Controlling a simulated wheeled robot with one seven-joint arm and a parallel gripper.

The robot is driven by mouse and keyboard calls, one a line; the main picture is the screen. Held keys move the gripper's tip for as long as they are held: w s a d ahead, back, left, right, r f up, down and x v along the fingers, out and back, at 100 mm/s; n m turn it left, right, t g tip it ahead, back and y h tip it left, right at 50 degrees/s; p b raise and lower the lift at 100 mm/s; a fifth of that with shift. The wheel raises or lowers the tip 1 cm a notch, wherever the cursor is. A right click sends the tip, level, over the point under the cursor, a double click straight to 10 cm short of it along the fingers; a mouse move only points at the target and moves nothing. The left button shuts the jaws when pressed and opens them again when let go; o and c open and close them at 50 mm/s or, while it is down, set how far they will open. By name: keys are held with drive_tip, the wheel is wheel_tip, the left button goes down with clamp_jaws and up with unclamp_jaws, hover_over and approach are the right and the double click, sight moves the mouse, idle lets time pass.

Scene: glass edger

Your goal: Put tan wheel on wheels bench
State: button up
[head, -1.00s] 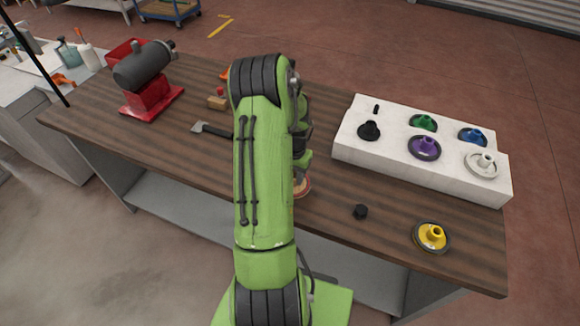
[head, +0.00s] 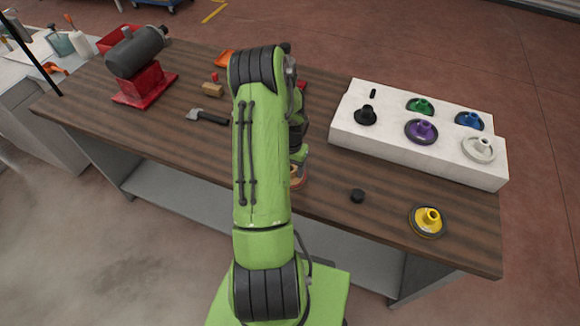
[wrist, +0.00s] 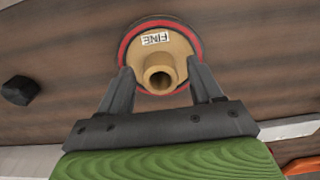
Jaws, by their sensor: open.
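The tan wheel (wrist: 160,60) lies on the wooden bench top in the wrist view, with a red and dark rim, a hollow tan hub and a label reading "FINE". My gripper (wrist: 160,78) is open, with one finger on each side of the hub; I cannot tell whether the fingers touch it. In the head view my arm hides most of the wheel, and only a bit of its edge (head: 298,180) shows. The wooden bench (head: 320,205) carries a white block (head: 400,145) with green, purple, blue and white wheels and a black cone-shaped piece.
A yellow wheel (head: 428,220) lies near the bench's right front edge. A small black knob (head: 357,196) sits between it and my arm. A hammer (head: 207,116), a wooden block (head: 212,89) and a red-based grinder (head: 143,80) are on the left.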

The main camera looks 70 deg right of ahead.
wheel_tip(320, 180, up, 12)
drive_tip(key=shift+r, duration=0.15)
drive_tip(key=shift+w, duration=0.1)
